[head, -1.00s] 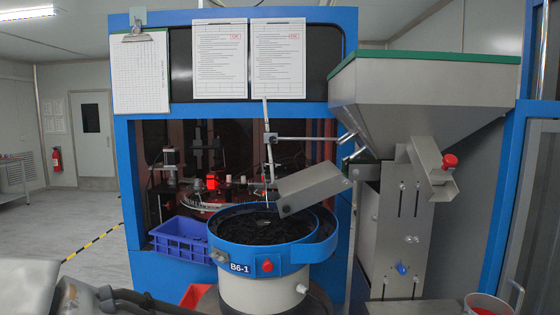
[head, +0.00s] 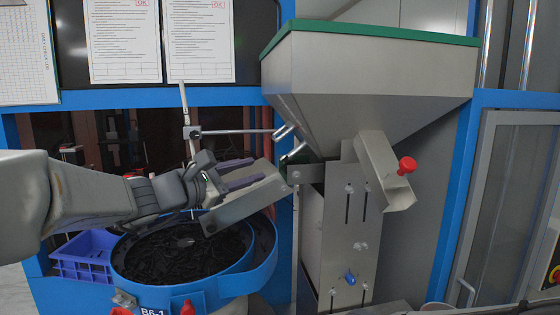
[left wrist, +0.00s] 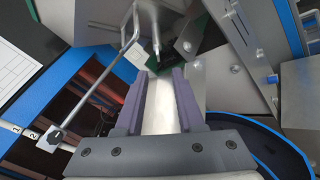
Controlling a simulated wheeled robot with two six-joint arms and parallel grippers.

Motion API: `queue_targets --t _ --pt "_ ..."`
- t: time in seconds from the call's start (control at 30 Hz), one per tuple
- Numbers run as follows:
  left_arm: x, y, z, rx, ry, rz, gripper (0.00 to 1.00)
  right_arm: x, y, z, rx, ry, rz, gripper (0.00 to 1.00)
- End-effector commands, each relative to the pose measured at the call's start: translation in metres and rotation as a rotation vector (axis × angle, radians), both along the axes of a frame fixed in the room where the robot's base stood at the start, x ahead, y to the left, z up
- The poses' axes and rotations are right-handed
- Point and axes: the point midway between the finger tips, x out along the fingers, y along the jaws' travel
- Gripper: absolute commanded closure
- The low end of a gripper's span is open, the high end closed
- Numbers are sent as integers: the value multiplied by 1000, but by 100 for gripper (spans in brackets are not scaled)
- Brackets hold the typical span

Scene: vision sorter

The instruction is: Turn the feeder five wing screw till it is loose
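A blue wing-shaped screw (head: 349,277) sits low on the front of the grey feeder column (head: 338,225), below two slots. A small blue piece (left wrist: 272,78), which looks like the same screw, shows on a grey plate in the left wrist view. My left gripper (head: 256,170) is over the bowl beside the feeder's tilted chute (head: 250,200), up and left of the screw. Its two purple fingers stand apart with nothing clearly held between them, as the left wrist view also shows (left wrist: 163,78). My right gripper is out of view.
The hopper (head: 370,85) with a green rim tops the column. A red knob (head: 407,165) sits on its side spout. The blue-rimmed bowl (head: 262,270) of dark parts stands left of the column. A metal rod (head: 235,132) runs behind my left gripper. A blue crate (head: 85,262) is at left.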

Motion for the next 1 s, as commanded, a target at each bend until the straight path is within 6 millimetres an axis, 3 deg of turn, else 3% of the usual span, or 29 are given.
queue_targets --t 0.13,0.6,1.0 --pt "13 -7 5 -13 1 7 62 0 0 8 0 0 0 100" --pt "72 -60 4 -9 1 3 62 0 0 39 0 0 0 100" --pt "79 -66 1 -8 -2 5 62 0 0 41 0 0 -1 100"
